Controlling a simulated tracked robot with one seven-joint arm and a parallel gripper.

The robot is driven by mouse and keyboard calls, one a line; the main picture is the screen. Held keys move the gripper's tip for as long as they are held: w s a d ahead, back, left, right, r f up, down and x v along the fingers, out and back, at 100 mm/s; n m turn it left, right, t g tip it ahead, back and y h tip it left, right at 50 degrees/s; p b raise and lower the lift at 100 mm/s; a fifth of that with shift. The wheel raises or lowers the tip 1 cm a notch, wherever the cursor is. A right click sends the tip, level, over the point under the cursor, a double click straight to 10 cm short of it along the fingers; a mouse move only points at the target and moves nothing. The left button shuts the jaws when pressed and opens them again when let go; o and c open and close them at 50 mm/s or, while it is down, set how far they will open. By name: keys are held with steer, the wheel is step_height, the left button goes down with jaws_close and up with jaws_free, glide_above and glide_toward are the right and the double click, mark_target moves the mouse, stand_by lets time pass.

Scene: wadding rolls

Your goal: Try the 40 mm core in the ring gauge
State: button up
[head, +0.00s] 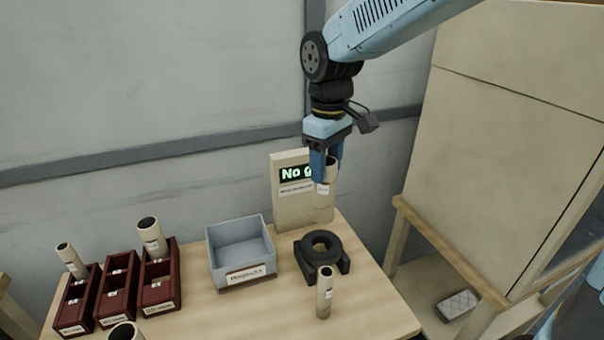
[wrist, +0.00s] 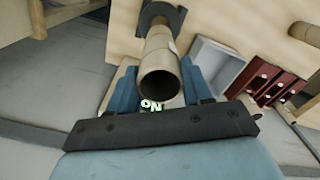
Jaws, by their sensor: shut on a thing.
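My gripper (head: 326,172) is shut on a tan cardboard core (head: 325,198) with a white label and holds it upright. The core's lower end is above the black ring gauge (head: 303,256) in the head view, clear of its hole. In the wrist view the held core (wrist: 158,62) sits between the blue fingers (wrist: 160,88), with the dark gauge (wrist: 150,17) past its far end. A thinner core (head: 324,296) stands on the table in front of the gauge. The label sizes are too small to read.
A display (head: 288,215) behind the gauge reads "No G...", partly covered. A grey bin (head: 240,268), its label apparently "Rejects", stands left of the gauge. Dark red racks (head: 116,297) hold cores at the far left. Another core (head: 124,332) is at the front edge.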

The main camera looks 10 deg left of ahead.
steer(key=shift+r, duration=1.25)
steer(key=shift+s, duration=0.15)
